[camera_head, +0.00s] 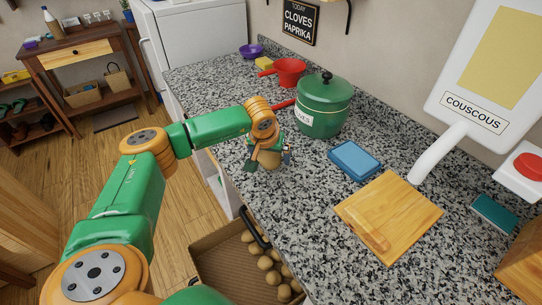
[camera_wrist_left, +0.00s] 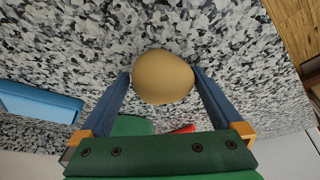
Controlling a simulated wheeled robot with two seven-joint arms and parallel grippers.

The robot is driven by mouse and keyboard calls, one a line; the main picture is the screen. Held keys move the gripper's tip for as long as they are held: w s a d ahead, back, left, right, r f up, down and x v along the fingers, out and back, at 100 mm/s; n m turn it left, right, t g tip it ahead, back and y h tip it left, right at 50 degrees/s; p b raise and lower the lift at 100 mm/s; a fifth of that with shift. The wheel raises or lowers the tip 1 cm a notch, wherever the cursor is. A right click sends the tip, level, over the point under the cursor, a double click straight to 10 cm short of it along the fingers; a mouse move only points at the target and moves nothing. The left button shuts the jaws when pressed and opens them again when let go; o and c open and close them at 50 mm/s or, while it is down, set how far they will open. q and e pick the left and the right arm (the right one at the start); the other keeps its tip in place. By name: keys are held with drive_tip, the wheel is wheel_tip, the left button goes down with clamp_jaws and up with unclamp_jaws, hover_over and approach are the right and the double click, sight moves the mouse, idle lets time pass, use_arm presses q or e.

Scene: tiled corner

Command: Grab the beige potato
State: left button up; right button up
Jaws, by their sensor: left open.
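The beige potato (camera_head: 269,160) rests on the speckled granite counter, near its front edge, partly hidden by my left gripper (camera_head: 267,163). In the left wrist view the potato (camera_wrist_left: 162,77) appears between the two blue fingertips of my left gripper (camera_wrist_left: 161,77). The fingers are spread on either side of it. The gripper is open; I cannot tell whether either finger touches the potato. My right gripper is not in view.
A green lidded pot (camera_head: 325,108) stands just behind the gripper. A blue box (camera_head: 353,161) and wooden board (camera_head: 388,217) lie to the right. A red pan (camera_head: 289,72) is farther back. A brown crate (camera_head: 215,262) holds several round beige items below the counter.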

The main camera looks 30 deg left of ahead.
use_arm(q)
drive_tip(key=shift+s+r, duration=0.15)
drive_tip(key=c, duration=1.3)
